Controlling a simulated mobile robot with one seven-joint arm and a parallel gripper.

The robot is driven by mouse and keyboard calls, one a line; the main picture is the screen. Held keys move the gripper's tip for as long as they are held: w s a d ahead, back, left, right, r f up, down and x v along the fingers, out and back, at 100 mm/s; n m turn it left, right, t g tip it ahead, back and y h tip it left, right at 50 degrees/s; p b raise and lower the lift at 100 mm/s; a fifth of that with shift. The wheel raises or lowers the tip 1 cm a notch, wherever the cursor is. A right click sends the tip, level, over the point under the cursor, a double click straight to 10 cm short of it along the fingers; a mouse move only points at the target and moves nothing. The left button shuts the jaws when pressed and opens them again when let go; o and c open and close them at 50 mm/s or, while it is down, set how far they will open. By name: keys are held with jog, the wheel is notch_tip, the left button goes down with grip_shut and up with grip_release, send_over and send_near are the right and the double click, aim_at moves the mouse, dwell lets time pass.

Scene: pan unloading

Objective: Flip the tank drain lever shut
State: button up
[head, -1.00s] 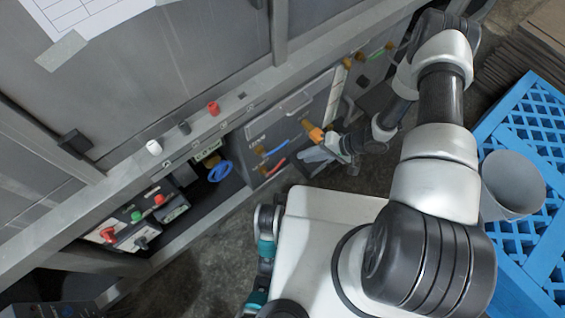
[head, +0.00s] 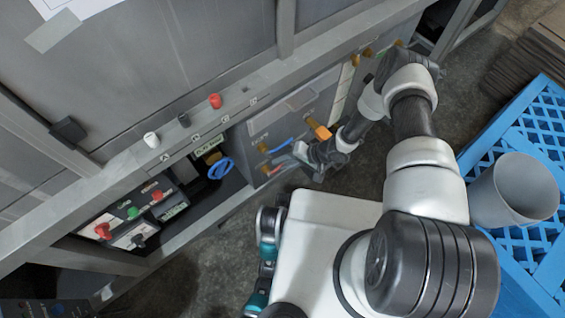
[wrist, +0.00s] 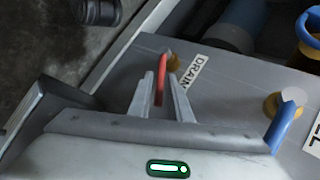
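The drain lever is a red handle (wrist: 162,78) on a brass fitting beside a white "DRAIN" label (wrist: 200,70) in the wrist view. My gripper (wrist: 162,88) is open, with its two fingers on either side of the red handle. Gaps show between the handle and the fingers, and I cannot tell whether either touches it. In the head view my gripper (head: 301,154) is low at the front panel (head: 298,118), by the red handle (head: 274,169), partly hidden there.
A blue lever (wrist: 283,124) on a brass fitting is to the right of the label. An orange fitting (head: 318,129) sits above my gripper on the panel. A control box (head: 131,212) with red and green knobs is at left. A grey bucket (head: 515,190) stands on a blue pallet (head: 540,125).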

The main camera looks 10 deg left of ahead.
grip_shut()
jog(key=shift+w+d+f+g+y, duration=0.15)
jog(key=shift+f+g+y, duration=0.25)
jog(key=shift+y, duration=0.1)
jog(key=shift+r, duration=0.1)
grip_release()
